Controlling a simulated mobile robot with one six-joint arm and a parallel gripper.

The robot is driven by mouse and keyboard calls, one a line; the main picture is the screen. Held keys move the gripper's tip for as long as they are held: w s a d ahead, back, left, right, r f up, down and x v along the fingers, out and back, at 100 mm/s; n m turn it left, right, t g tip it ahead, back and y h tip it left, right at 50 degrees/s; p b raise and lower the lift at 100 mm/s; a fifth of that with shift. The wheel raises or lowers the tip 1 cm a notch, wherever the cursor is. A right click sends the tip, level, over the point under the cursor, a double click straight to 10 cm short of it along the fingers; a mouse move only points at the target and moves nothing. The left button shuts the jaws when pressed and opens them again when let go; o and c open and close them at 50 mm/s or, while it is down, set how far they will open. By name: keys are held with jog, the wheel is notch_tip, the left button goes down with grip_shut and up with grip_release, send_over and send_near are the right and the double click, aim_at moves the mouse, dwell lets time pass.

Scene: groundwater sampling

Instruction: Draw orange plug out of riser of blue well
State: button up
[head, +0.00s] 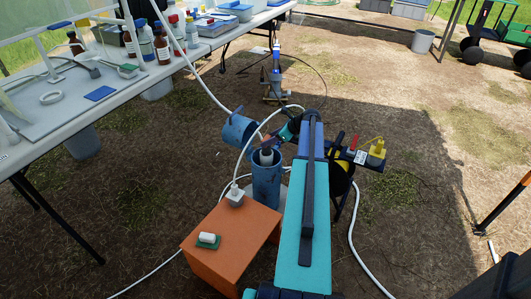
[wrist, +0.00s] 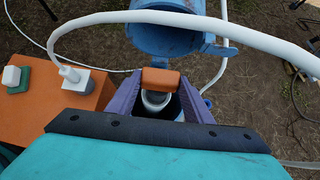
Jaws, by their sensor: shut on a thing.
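The orange plug (wrist: 160,78) is between the purple fingers of my gripper (wrist: 161,82) in the wrist view. My gripper is shut on it. The pale riser (wrist: 155,101) shows just below the plug, inside the blue well (head: 266,186). In the head view, my gripper (head: 275,143) is over the well's mouth, and the fingers partly hide the plug. I cannot tell how much of the plug is still inside the riser. The blue well lid (head: 239,130) hangs open on the far side; it also shows in the wrist view (wrist: 178,38).
An orange box (head: 228,240) with a white plug-like fitting (head: 235,196) and a green-and-white block (head: 208,240) stands left of the well. A white hose (wrist: 100,18) arches close over the well. A table with bottles (head: 161,45) is at left.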

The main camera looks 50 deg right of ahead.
jog(key=shift+r+p, duration=1)
jog(key=shift+r, duration=0.1)
jog(key=shift+a, duration=0.1)
